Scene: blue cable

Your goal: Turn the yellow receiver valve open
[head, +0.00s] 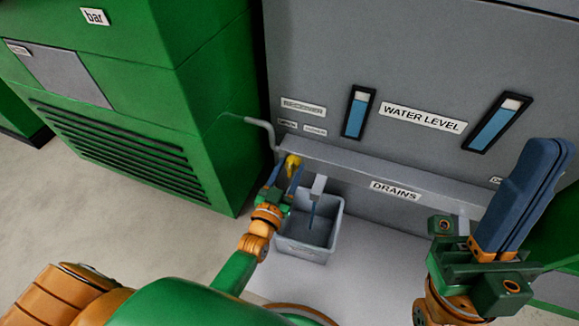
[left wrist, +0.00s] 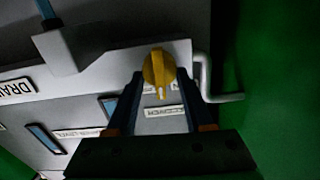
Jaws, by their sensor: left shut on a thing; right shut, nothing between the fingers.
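The yellow receiver valve (head: 292,161) sits at the left end of the grey drains rail (head: 350,172). My right gripper (head: 548,150) is shut and empty, raised at the right, well away from the valve.
A grey bin (head: 305,252) stands under the rail, just right of my left gripper. A bent grey pipe (head: 262,125) runs beside the valve. A green cabinet (head: 120,120) stands at the left. Two water level gauges (head: 357,112) (head: 498,122) are on the grey panel.

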